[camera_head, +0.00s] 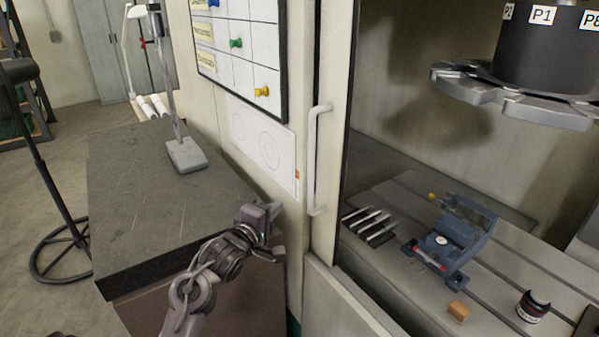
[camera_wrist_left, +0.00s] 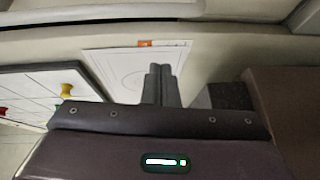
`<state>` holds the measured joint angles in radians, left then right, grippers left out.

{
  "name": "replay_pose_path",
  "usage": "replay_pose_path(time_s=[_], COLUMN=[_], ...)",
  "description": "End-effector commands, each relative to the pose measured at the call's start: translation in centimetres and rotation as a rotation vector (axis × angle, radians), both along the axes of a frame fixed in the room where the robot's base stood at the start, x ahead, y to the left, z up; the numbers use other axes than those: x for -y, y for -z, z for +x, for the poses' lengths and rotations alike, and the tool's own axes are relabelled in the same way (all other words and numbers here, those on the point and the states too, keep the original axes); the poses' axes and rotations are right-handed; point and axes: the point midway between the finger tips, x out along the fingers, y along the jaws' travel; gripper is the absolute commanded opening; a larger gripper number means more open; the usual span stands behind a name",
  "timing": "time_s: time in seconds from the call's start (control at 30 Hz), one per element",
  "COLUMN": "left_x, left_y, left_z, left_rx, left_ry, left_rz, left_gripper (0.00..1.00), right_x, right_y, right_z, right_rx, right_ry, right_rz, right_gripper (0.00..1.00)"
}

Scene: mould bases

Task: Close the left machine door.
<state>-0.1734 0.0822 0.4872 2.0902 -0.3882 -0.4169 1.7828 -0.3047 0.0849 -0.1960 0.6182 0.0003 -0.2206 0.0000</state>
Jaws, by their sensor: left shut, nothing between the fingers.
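The left machine door (camera_head: 328,150) is a pale, narrow panel in the middle of the head view, with the machine's interior open to its right. Its white vertical bar handle (camera_head: 313,160) stands on the door's face. My left gripper (camera_head: 279,232) is shut and empty, below and to the left of the handle, apart from it. In the left wrist view the closed fingers (camera_wrist_left: 161,84) point toward the pale panel with a paper drawing behind them. A pale bar crosses the top of that view; I cannot tell if it is the handle. My right gripper is not in view.
A dark stone-topped table (camera_head: 170,215) with a measuring stand (camera_head: 185,150) is at the left. A board with coloured pins (camera_head: 240,45) hangs on the machine wall. Inside the machine are a blue vise (camera_head: 455,238), a small wooden block (camera_head: 458,311) and an overhead tool carousel (camera_head: 515,95).

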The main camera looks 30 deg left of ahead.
Motion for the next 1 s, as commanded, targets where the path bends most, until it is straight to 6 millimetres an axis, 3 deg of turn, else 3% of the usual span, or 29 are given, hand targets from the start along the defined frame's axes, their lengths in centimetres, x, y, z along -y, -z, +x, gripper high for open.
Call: replay_pose_path(time_s=[0.03, 0.1, 0.2, 0.37, 0.77, 0.8, 1.0], left_x=[-0.2, -0.3, -0.4, -0.7, -1.8, -0.6, 1.6], left_y=[-3.0, -5.2, -6.7, -7.0, -7.1, -7.0, -6.8], left_z=[-0.6, -1.1, -1.2, 0.7, 8.8, 8.3, 7.7], left_rx=[0.041, 0.076, 0.101, 0.106, 0.103, 0.099, 0.101], left_ry=[-0.008, -0.014, -0.017, -0.017, -0.018, -0.013, -0.016], left_rz=[-0.020, -0.047, -0.065, -0.071, -0.068, -0.070, -0.069], left_gripper=[0.00, 0.00, 0.00, 0.00, 0.00, 0.00, 0.00], right_x=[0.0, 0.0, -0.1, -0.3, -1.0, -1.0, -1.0], right_y=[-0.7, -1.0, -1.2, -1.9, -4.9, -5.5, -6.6], right_z=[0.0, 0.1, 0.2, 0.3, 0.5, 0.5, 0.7], right_rx=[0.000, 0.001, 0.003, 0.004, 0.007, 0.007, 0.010], right_ry=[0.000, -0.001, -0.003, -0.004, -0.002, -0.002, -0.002], right_rz=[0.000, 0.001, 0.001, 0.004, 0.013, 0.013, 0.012], right_gripper=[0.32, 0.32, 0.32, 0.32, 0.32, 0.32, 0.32])
